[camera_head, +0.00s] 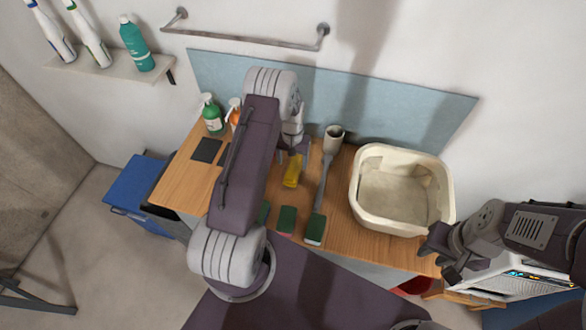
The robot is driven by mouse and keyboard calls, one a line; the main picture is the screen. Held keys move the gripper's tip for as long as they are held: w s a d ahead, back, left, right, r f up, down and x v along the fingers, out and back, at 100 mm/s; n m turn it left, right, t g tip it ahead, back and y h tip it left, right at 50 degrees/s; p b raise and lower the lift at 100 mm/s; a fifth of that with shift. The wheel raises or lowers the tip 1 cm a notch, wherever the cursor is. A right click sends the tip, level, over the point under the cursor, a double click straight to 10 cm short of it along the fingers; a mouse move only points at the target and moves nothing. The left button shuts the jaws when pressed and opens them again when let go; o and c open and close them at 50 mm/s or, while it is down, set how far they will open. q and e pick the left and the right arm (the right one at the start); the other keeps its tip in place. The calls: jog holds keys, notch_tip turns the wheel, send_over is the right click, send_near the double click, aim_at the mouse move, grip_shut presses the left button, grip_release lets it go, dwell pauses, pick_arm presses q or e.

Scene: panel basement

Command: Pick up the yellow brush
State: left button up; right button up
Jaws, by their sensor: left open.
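The yellow brush (293,171) lies on the wooden counter, near the middle, just right of my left forearm. My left gripper (290,156) is over the counter at the brush's far end, pointing down. It is open, and its fingers are small and partly hidden by my own wrist. I cannot tell whether they touch the brush. My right gripper (441,254) is at the counter's right front edge, near the cream basin and away from the brush; its jaw opening is unclear.
Green sponges (287,219) lie along the front edge. A cream basin (365,208) stands right. A green bottle (212,116), an orange bottle (234,112) and a dark tile (206,150) are left.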

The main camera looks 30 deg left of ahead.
aim_at(294, 166)
pick_arm(q)
jog(key=f, duration=0.1)
jog(key=f+p, duration=0.1)
jog(key=f, duration=0.1)
jog(key=shift+s+d+f, duration=0.1)
jog(key=shift+d+f, duration=0.1)
jog(key=shift+d, duration=0.15)
jog(key=shift+a+f, duration=0.1)
jog(key=shift+f, duration=0.1)
grip_shut()
pick_arm(e)
notch_tip(294, 166, up, 2)
jog(key=shift+d, duration=0.15)
pick_arm(q)
jog(key=shift+r, duration=0.15)
